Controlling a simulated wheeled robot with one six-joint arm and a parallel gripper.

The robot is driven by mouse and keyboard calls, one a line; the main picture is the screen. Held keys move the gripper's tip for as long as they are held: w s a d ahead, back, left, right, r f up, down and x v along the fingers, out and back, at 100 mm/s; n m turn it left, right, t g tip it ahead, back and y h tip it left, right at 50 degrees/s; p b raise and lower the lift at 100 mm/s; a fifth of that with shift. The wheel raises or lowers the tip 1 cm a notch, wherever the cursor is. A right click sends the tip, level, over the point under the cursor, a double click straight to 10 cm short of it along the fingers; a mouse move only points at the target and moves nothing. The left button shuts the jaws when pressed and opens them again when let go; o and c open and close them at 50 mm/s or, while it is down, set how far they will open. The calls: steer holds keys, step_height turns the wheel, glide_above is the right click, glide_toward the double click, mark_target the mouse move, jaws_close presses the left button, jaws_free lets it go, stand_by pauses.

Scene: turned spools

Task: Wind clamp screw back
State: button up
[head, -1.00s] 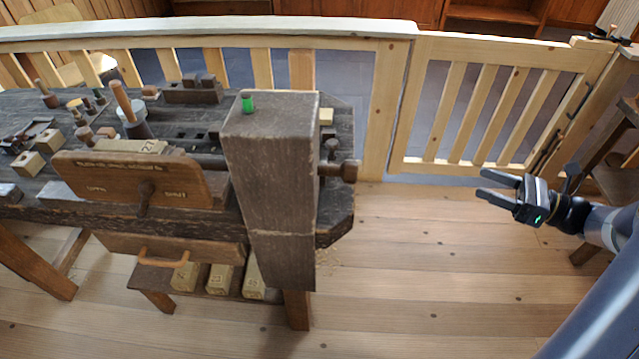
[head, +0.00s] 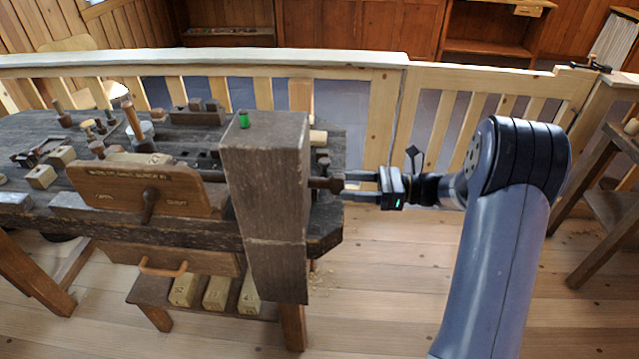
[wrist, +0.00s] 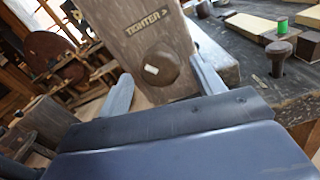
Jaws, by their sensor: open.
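The clamp screw's round brown knob (head: 332,184) sticks out from the right side of the thick dark wooden post (head: 265,190). In the wrist view the knob (wrist: 164,62) has a white mark on its face, below the word TIGHTER and an arrow on the wooden face (wrist: 150,25). My gripper (head: 347,185) is open just right of the knob, pointing left at it. In the wrist view its two fingers (wrist: 160,85) stand to either side of the knob. I cannot tell whether they touch it.
A green spool (head: 244,120) stands on top of the post. The dark bench (head: 60,125) to the left carries tools and blocks. A lever board (head: 110,190) is on its front. A wooden railing (head: 200,62) runs behind.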

mark_target(331, 185)
steer(key=a, duration=0.6)
steer(key=shift+w+a, duration=0.1)
steer(key=shift+a, duration=0.2)
steer(key=c, duration=1)
steer(key=shift+f+n, duration=0.1)
steer(key=shift+n, duration=0.2)
